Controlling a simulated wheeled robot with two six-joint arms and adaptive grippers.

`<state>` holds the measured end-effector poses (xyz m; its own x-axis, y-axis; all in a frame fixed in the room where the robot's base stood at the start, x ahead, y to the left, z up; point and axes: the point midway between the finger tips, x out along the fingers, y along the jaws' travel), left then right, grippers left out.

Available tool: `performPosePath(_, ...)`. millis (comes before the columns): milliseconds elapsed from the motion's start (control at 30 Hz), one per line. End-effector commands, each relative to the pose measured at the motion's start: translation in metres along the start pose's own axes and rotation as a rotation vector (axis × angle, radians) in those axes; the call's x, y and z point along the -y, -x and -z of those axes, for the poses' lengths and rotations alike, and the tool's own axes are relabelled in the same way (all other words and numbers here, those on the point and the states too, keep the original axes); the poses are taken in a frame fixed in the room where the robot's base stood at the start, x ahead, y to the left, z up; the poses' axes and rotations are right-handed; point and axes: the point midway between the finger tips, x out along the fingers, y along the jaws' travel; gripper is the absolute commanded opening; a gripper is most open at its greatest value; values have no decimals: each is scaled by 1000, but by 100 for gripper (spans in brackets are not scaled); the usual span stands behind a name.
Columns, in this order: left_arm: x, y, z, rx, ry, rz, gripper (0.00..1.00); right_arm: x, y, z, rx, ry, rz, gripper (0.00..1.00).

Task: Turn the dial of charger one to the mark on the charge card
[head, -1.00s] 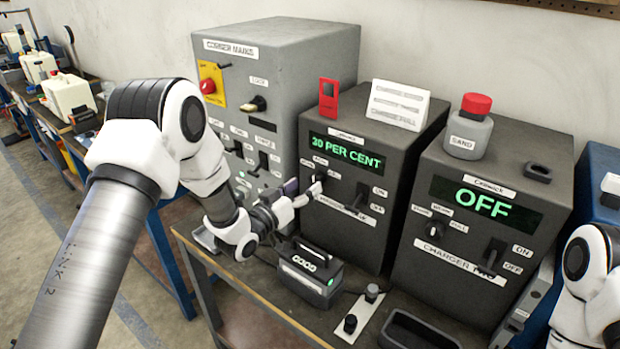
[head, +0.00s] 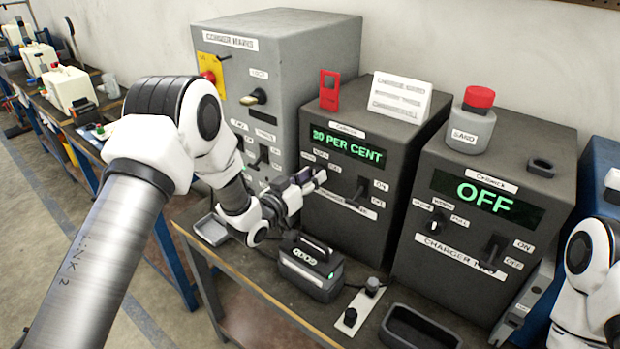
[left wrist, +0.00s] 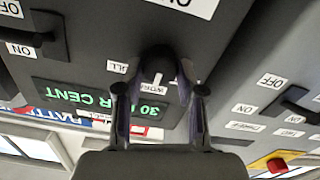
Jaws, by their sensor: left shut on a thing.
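Charger one (head: 337,217) is a dark box on the bench with a green display (head: 348,147) reading 30 PER CENT. My left gripper (head: 317,178) is at its front, below the display. In the left wrist view its two fingers (left wrist: 158,88) are shut on the dark dial (left wrist: 157,62), one on each side. Small labels surround the dial; the pointer's exact setting is hard to tell. The white charge card (head: 399,98) stands on top of charger one; its print is too blurred to read. My right gripper is out of view; only its arm shows.
Charger two (head: 460,240), reading OFF, stands to the right, with a sand bottle (head: 470,125) on top. The grey mains cabinet (head: 285,60) is left. A battery pack (head: 310,268), a knobbed plate (head: 357,308) and a black tray (head: 415,328) lie in front.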

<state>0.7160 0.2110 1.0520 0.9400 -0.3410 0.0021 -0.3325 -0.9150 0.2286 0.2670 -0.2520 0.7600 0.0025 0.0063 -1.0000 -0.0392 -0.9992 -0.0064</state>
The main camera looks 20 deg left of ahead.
Motion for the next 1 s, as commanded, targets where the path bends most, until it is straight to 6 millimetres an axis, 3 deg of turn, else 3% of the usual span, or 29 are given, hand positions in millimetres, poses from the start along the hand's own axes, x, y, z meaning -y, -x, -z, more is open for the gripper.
performPosePath(267, 1, -1, -3, -2, -142, -1, 3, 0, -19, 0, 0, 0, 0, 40)
performPosePath(1000, 0, -1, -2, -3, -742, 0, 3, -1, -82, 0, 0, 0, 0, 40)
